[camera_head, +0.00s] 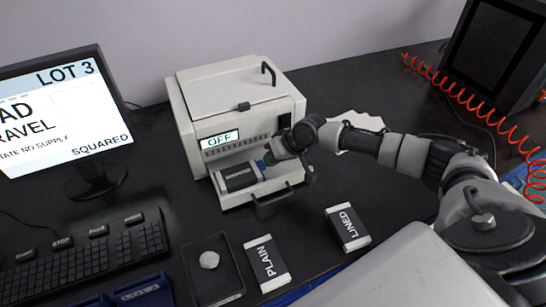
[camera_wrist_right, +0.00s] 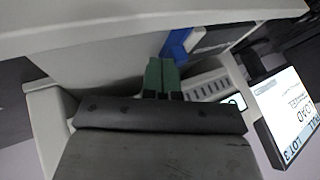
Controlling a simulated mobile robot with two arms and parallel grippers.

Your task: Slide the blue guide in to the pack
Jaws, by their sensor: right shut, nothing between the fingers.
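The pack (camera_head: 238,178), a dark block with a white end, lies in the pulled-out drawer (camera_head: 240,200) of the white machine. The blue guide (camera_head: 261,166) shows as a small blue patch at the pack's right end, partly hidden by my right gripper (camera_head: 268,157). In the right wrist view the blue guide (camera_wrist_right: 178,44) is just beyond and right of the green fingertips of my right gripper (camera_wrist_right: 161,75). These fingers are together, with nothing between them. I cannot tell whether they touch the guide. My left gripper is out of view.
The white machine (camera_head: 235,95) reads OFF, its lid down. A drawer handle (camera_head: 272,199) sticks out in front. Blocks marked PLAIN (camera_head: 266,262) and LINED (camera_head: 347,228), and a black tray (camera_head: 213,285) with a pale lump, lie in front. A monitor (camera_head: 62,125) stands left.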

